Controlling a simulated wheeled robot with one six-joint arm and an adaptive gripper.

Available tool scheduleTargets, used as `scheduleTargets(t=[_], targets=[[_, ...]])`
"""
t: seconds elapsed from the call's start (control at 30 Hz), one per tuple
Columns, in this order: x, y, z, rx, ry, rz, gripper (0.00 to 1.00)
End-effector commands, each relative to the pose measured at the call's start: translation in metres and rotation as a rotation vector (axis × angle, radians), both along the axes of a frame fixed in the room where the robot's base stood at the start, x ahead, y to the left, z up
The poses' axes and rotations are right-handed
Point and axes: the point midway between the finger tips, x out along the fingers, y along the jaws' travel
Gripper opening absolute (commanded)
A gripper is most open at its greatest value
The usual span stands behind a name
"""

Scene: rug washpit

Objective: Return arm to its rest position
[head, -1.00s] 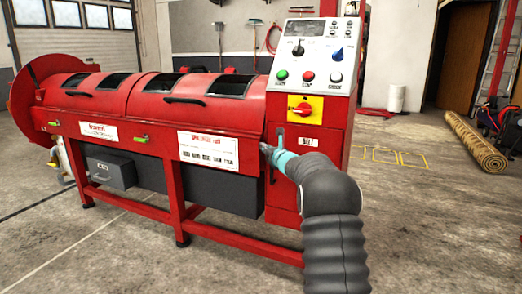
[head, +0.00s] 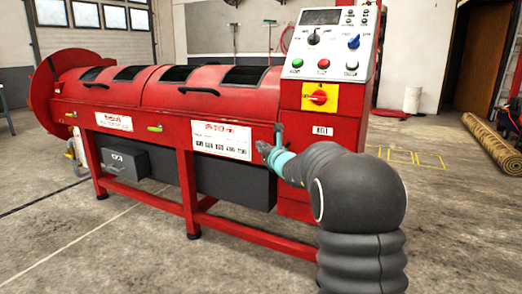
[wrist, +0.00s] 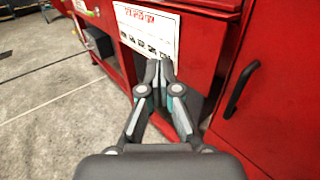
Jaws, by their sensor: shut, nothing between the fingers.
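My gripper (head: 264,149) is shut and empty at the end of my bent grey arm, in front of the red machine (head: 225,100). In the head view its tip lies over the machine's front, just right of the white label plate (head: 221,141). In the wrist view my gripper (wrist: 160,75) has its fingertips together, below the white label plate (wrist: 149,28) and left of a black door handle (wrist: 241,88). Some gap to the machine seems to remain, but I cannot tell how much. My arm hides part of the lower cabinet.
The control panel (head: 334,42) with knobs and buttons tops the cabinet, above a yellow-backed red switch (head: 318,97). A rolled rug (head: 492,142) lies at the right. A grey box (head: 124,161) hangs under the machine. The floor in front is clear.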

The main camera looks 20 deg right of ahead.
Motion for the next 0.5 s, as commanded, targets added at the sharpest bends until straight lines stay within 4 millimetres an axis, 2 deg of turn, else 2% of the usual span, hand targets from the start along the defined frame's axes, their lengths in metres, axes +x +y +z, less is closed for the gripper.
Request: scheduleTargets(t=[0.17,0.27,0.37,0.4,0.5], targets=[[-0.005,0.004,0.001,-0.044,-0.012,0.005,0.0],[-0.008,0.016,-0.006,-0.168,-0.016,0.057,0.0],[-0.017,0.033,-0.031,-0.328,0.008,0.145,0.0],[-0.023,0.04,-0.045,-0.4,0.02,0.189,0.0],[-0.046,0.06,-0.068,-0.585,0.036,0.31,0.0]])
